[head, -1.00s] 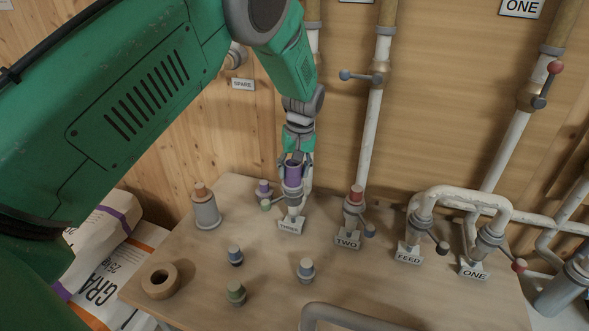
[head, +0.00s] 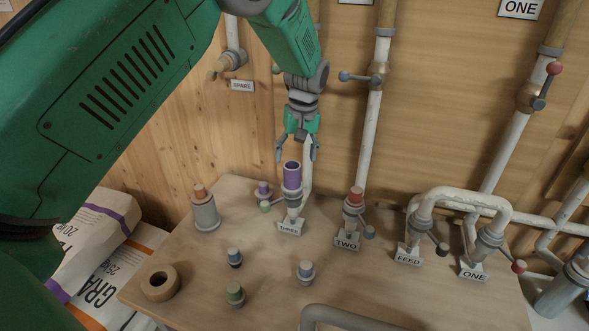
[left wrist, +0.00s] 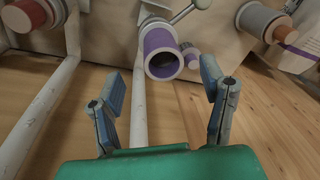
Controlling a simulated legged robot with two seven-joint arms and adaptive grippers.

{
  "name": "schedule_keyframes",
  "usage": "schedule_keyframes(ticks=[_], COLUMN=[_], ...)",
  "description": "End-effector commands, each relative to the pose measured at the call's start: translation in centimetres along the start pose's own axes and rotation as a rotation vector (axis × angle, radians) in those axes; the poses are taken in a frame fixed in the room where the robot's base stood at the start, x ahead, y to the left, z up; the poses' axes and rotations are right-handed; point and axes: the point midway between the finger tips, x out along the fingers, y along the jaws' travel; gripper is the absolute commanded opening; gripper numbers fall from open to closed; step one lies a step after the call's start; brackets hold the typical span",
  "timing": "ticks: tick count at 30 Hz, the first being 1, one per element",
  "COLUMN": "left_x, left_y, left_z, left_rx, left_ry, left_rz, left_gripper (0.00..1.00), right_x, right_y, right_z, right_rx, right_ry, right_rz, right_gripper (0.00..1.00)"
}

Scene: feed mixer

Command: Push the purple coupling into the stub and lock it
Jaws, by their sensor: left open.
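The purple coupling (head: 292,180) stands upright in the stub (head: 292,211) behind the label that seems to read THREE. Its open top faces up, and I cannot tell how deep it sits. My right gripper is not in view.
Stub TWO (head: 353,210) with a red-topped coupling stands close on the right. A small purple-capped piece (head: 263,188) and a grey cone-shaped piece (head: 205,211) stand left. Several small capped pieces and a tan ring (head: 160,281) occupy the front. A white pipe rises behind the coupling.

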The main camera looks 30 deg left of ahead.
Motion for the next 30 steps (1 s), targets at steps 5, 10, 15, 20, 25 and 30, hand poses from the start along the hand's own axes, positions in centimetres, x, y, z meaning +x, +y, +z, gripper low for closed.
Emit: schedule_keyframes(ticks=[5, 10, 15, 20, 25, 30], left_x=[-3.5, -5.2, -5.7, -5.7, -5.7, -5.7], left_y=[0.1, 0.1, 0.1, 0.1, 0.1, 0.1], left_z=[-0.1, -0.1, -0.1, -0.1, -0.1, -0.1], left_rx=[0.001, 0.0, 0.0, 0.0, 0.0, 0.0], left_ry=[0.002, 0.0, -0.001, -0.001, -0.001, -0.001], left_rz=[0.001, -0.001, -0.001, -0.001, -0.001, -0.001], left_gripper=[0.65, 0.65, 0.65, 0.65, 0.65, 0.65], right_x=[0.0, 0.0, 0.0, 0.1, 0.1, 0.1], right_y=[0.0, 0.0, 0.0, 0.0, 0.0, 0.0], right_z=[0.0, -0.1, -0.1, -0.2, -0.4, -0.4], right_rx=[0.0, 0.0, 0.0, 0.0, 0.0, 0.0], right_ry=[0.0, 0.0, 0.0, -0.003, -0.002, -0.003], right_rz=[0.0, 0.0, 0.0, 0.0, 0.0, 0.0], right_gripper=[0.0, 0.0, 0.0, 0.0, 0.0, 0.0])
